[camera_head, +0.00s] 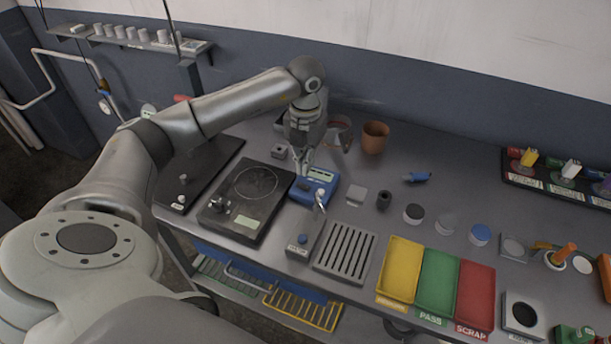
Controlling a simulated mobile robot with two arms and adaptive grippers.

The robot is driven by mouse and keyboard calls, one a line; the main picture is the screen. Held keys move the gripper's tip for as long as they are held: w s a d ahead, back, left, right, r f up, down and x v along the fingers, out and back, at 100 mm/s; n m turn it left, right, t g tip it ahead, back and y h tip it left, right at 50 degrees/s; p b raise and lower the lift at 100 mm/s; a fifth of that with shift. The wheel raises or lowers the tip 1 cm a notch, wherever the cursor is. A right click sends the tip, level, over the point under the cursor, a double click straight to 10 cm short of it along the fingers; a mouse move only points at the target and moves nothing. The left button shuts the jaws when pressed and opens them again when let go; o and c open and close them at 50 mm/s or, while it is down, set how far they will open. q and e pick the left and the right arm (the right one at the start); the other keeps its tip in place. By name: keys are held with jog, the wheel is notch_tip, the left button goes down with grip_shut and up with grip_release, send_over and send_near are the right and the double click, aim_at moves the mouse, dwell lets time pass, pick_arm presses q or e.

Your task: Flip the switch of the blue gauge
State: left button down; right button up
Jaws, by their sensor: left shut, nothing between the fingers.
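The blue gauge (315,188) is a small blue box with a pale green display, standing on the grey workbench near the middle. A small pale lever, its switch (320,200), stands up at its front right side. My left arm comes in from the left and bends down over the bench. My left gripper (301,170) is shut and empty, pointing down at the back left edge of the gauge. I cannot tell whether its fingertips touch the gauge. My right gripper is not in view.
A black device with a round plate (245,205) stands left of the gauge. A slotted grey block (345,251) and yellow (401,268), green (437,281) and red (475,295) trays lie in front. A brown pot (375,138) stands behind. Small parts sit to the right.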

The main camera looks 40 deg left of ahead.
pick_arm(q)
jog(key=shift+w+a+r+b, duration=0.15)
jog(key=shift+r+b, duration=0.15)
jog(key=shift+r, duration=1)
jog(key=shift+w+a+r+b, duration=0.1)
jog(key=shift+r+b, duration=0.2)
jog(key=shift+r, duration=0.95)
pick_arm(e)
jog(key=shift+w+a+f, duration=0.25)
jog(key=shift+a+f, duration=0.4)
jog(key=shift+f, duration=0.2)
pick_arm(q)
jog(key=shift+s+d, duration=0.1)
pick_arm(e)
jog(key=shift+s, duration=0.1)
